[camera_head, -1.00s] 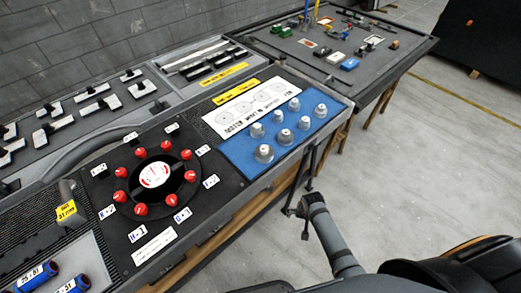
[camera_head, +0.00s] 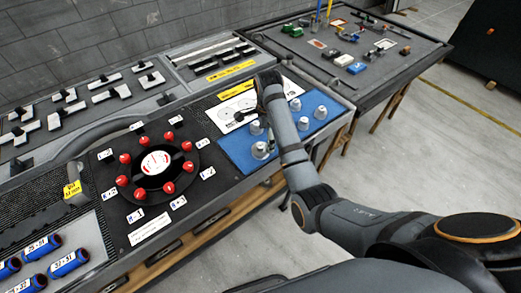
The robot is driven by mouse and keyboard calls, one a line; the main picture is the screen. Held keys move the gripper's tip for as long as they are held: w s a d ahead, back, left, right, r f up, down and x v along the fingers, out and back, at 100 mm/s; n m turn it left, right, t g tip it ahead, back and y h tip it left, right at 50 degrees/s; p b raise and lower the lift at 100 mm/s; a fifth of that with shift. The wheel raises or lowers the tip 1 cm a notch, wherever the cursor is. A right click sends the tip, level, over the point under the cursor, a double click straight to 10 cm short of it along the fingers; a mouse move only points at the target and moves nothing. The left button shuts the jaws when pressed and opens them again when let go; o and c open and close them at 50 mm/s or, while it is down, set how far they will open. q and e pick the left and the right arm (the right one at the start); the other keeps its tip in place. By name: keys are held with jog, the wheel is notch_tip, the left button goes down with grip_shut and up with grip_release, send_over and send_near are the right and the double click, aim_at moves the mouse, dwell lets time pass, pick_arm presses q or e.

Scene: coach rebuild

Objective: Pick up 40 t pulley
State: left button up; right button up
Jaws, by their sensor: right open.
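Several small silver-grey pulleys stand on a blue mat (camera_head: 236,150) at the bench's right part. Pulleys show at the mat's right side (camera_head: 320,112), at its back (camera_head: 295,104) and at its front left (camera_head: 260,150). Their tooth marks are too small to read, so I cannot tell which is the 40 t pulley. My right gripper (camera_head: 267,138) is over the left half of the mat, close to the front left pulleys. It is open, though my forearm and wrist partly hide it and some pulleys. My left gripper is out of view.
A round black dial with red knobs (camera_head: 155,162) lies left of the mat. A white printed card (camera_head: 232,108) lies behind it. Blue labelled rollers (camera_head: 68,262) are at lower left. A second table (camera_head: 425,52) with small parts stands beyond. Open floor lies at right.

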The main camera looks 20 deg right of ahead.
aim_at(261, 145)
jog(key=r, duration=0.1)
jog(key=w+a+r+m, duration=0.1)
jog(key=w+r+m, duration=0.1)
jog(key=shift+a, duration=0.3)
notch_tip(261, 145, down, 3)
jog(key=b, duration=0.2)
jog(key=shift+s+d+r+b, duration=0.1)
jog(key=shift+r+b, duration=0.05)
jog(key=shift+b, duration=0.25)
notch_tip(261, 145, down, 2)
jog(key=shift+f+p, duration=0.25)
jog(key=shift+p, duration=0.05)
notch_tip(261, 145, down, 4)
jog(key=shift+f+p, duration=0.1)
jog(key=shift+p, duration=0.45)
jog(key=shift+f, duration=0.5)
jog(key=c, duration=1.4)
jog(key=shift+r, duration=0.15)
